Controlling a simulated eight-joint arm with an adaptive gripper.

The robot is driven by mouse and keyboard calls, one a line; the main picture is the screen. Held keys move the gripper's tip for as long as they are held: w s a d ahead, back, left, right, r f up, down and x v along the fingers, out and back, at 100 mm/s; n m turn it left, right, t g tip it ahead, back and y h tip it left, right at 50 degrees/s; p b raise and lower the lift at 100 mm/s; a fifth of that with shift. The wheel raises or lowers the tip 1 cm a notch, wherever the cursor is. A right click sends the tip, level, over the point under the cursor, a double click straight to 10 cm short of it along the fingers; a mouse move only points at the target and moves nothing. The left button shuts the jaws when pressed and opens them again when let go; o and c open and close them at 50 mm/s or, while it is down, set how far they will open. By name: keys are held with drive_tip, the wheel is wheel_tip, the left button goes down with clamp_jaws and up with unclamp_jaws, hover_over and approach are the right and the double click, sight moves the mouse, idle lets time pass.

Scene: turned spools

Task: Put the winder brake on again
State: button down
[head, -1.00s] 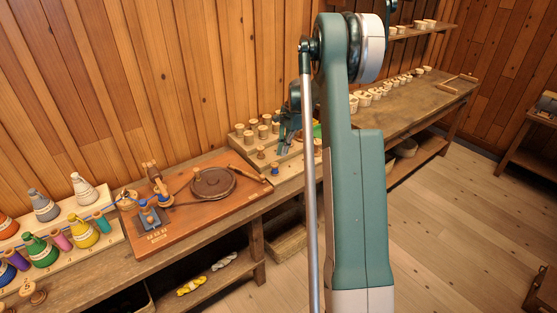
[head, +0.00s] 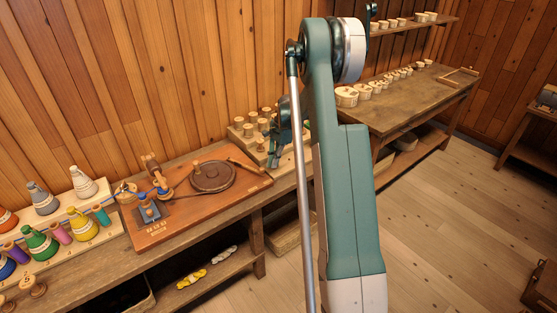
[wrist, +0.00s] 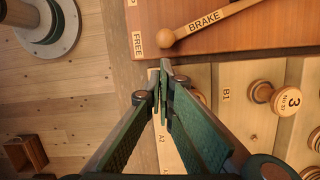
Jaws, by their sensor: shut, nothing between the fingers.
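The winder brake is a wooden lever marked BRAKE (wrist: 205,20) with a round knob. In the wrist view its knob end lies close to the FREE label (wrist: 138,42) at the edge of the brown winder board (wrist: 260,38). In the head view the lever (head: 247,168) lies right of the dark winder disc (head: 212,177). My gripper (wrist: 163,68) is shut and empty, its tips just off the board's edge and short of the knob, not visibly touching it. In the head view my gripper (head: 273,162) is beside the board's right end, partly hidden by my arm.
A pale rack with wooden spools (wrist: 273,97) borders the board, close to my fingers. Several coloured cones and spools (head: 60,215) stand at the left. White pots (head: 347,97) line the far bench. Open floor (head: 430,220) lies at the right.

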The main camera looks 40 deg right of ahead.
drive_tip(key=shift+w+a+f, duration=0.1)
drive_tip(key=shift+w+a, duration=0.05)
drive_tip(key=shift+a, duration=0.45)
drive_tip(key=shift+a, duration=0.1)
drive_tip(key=s+a+m, duration=0.1)
drive_tip(key=a, duration=0.1)
drive_tip(key=s+a+m+b, duration=0.1)
drive_tip(key=a, duration=0.2)
drive_tip(key=s+a+m, duration=0.1)
drive_tip(key=a, duration=0.2)
drive_tip(key=shift+t+b, duration=0.3)
drive_tip(key=shift+b, duration=0.1)
drive_tip(key=shift+a, duration=0.55)
drive_tip(key=shift+s, duration=0.1)
drive_tip(key=shift+s+d, duration=0.25)
drive_tip(key=shift+d, duration=0.25)
drive_tip(key=d, duration=0.1)
drive_tip(key=s+d, duration=0.1)
drive_tip(key=d, duration=0.1)
drive_tip(key=shift+s+d+r+b, duration=0.2)
drive_tip(key=shift+s+b, duration=0.05)
drive_tip(key=shift+b, duration=0.1)
drive_tip(key=p+v, duration=0.1)
drive_tip(key=v, duration=0.9)
drive_tip(key=shift+a, duration=0.2)
